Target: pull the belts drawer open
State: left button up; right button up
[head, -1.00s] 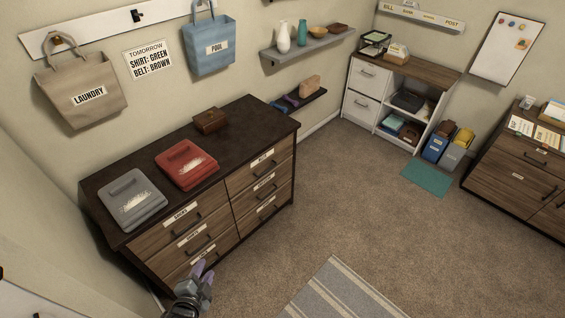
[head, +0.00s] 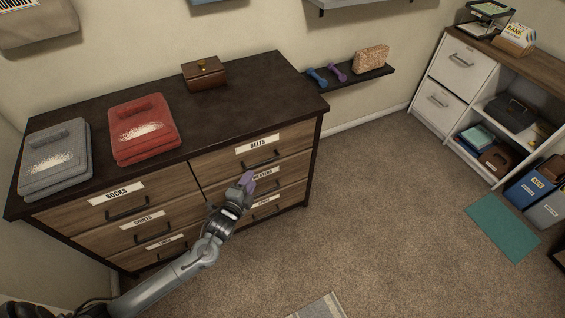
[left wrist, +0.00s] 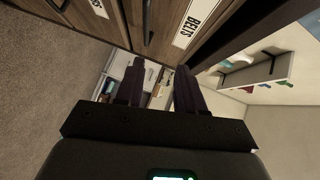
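The belts drawer (head: 292,138) is the top right drawer of the dark-topped wooden dresser (head: 250,95). It looks shut, flush with the drawers below. Its white BELTS label (head: 258,144) sits above a dark bar handle (head: 261,161). My left gripper (head: 247,182) is in front of the right column, just below and left of that handle, apart from it. In the left wrist view its two purple fingers (left wrist: 160,85) are spread with nothing between them. My right gripper is not in view.
Folded grey (head: 55,160) and red (head: 143,130) cloths and a brown box (head: 204,74) lie on the dresser top. A low wall shelf (head: 350,78) stands right of it.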

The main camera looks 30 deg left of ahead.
pick_arm(q)
jog(key=f+b+x, duration=0.2)
jog(key=b+x, duration=0.6)
jog(key=x, duration=0.4)
jog(key=shift+a+f+t+b, duration=0.25)
jog(key=shift+f+t+b, duration=0.1)
jog(key=shift+f, duration=0.1)
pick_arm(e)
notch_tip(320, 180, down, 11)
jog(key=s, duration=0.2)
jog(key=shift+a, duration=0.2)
pick_arm(q)
jog(key=shift+s, duration=0.1)
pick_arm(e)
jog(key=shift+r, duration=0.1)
pick_arm(q)
jog(key=shift+c, duration=0.5)
grip_shut()
